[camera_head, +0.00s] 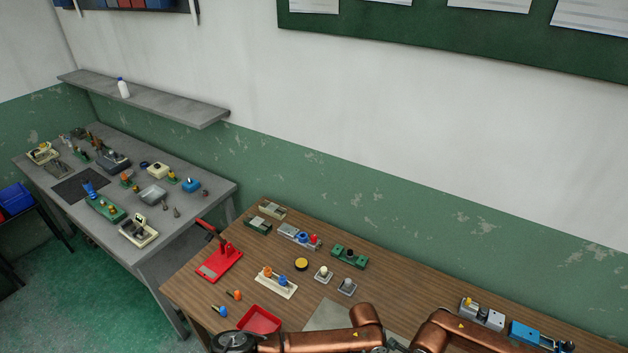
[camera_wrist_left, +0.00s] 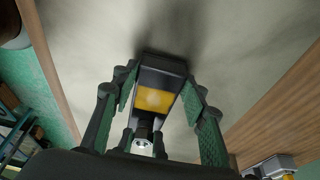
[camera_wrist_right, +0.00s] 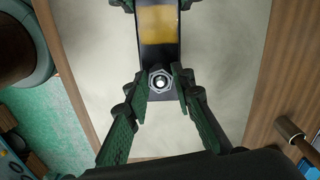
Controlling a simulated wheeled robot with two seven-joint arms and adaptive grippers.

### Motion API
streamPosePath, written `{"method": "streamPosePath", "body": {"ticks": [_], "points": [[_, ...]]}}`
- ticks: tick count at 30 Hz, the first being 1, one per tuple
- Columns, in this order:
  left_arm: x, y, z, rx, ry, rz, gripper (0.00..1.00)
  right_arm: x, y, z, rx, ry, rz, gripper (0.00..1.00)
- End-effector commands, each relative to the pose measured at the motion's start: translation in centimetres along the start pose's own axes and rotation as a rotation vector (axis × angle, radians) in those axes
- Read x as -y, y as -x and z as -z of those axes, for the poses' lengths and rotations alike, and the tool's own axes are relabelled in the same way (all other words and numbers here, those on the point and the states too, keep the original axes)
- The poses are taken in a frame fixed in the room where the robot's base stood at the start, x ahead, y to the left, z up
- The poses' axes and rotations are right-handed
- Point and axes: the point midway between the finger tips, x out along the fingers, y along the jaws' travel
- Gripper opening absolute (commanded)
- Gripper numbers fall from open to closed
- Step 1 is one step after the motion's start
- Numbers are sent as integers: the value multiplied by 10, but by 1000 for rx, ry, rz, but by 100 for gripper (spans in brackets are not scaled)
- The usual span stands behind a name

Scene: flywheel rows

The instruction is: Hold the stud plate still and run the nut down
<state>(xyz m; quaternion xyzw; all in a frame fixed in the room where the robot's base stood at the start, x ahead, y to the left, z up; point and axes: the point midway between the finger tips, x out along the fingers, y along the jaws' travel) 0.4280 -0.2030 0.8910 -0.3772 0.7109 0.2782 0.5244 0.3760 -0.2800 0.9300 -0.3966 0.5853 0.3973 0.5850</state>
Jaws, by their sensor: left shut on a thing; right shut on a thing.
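The stud plate is a dark block with a yellow patch on top. It shows in the left wrist view (camera_wrist_left: 157,100) and in the right wrist view (camera_wrist_right: 160,25). My left gripper (camera_wrist_left: 160,85) is shut on the plate's far part, a green finger on each side. A silver hex nut (camera_wrist_right: 160,82) sits around the stud at the plate's near end in the right wrist view. My right gripper (camera_wrist_right: 160,88) is shut on the nut, its fingertips on either side. In the head view my copper arms meet at the bottom edge and the plate is hidden.
A pale grey mat (camera_head: 328,316) lies under the work on the wooden table (camera_head: 195,290). A red tray (camera_head: 260,320), a cream fixture (camera_head: 276,284) and a red press (camera_head: 220,262) stand to the left. Blue and grey fixtures (camera_head: 524,332) stand to the right.

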Motion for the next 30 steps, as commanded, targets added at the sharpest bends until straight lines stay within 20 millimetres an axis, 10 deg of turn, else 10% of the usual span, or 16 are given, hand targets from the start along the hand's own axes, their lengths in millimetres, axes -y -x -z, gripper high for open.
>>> {"method": "streamPosePath", "body": {"ticks": [30], "points": [[-1,0,1,-1,-1,-3,11,2,1,0,1,-504,3,1]]}}
